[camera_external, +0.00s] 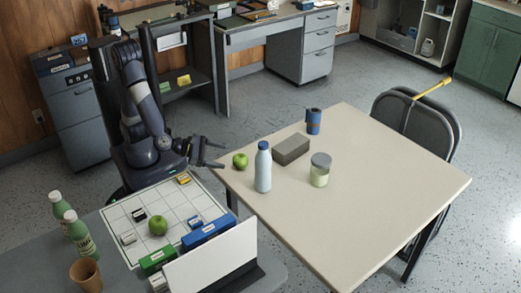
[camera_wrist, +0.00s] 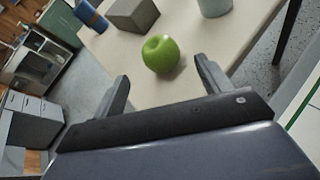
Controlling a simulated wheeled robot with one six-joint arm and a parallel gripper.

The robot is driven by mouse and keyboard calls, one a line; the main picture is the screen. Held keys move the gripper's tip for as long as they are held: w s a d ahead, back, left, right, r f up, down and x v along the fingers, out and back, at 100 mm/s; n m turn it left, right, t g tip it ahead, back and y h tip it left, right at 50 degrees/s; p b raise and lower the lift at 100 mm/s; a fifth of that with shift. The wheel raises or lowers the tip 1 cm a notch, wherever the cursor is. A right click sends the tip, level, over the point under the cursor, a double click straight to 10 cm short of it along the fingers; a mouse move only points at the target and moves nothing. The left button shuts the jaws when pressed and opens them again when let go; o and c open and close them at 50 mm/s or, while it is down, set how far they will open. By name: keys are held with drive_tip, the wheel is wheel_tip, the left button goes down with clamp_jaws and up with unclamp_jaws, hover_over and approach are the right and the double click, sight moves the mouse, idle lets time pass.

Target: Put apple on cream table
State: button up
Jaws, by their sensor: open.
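A green apple (camera_external: 240,160) sits on the cream table (camera_external: 390,190), near its left corner beside a bottle. It also shows in the wrist view (camera_wrist: 160,53), just beyond the fingertips and roughly between them. A second green apple (camera_external: 158,225) rests on a white gridded board on the grey table at the lower left. My gripper (camera_external: 213,154) is open and empty, by the left edge of the cream table and pointing towards the apple there. In the wrist view my gripper (camera_wrist: 163,76) has its two fingers spread apart, with nothing between them.
A white-blue bottle (camera_external: 263,168), grey block (camera_external: 291,149), lidded jar (camera_external: 320,170) and blue cup (camera_external: 313,121) stand near the apple on the cream table. Its right and front areas are clear. The gridded board (camera_external: 190,206) holds small boxes; green bottles (camera_external: 80,232) stand left of it.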

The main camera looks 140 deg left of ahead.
drive_tip(key=shift+v, duration=1.6)
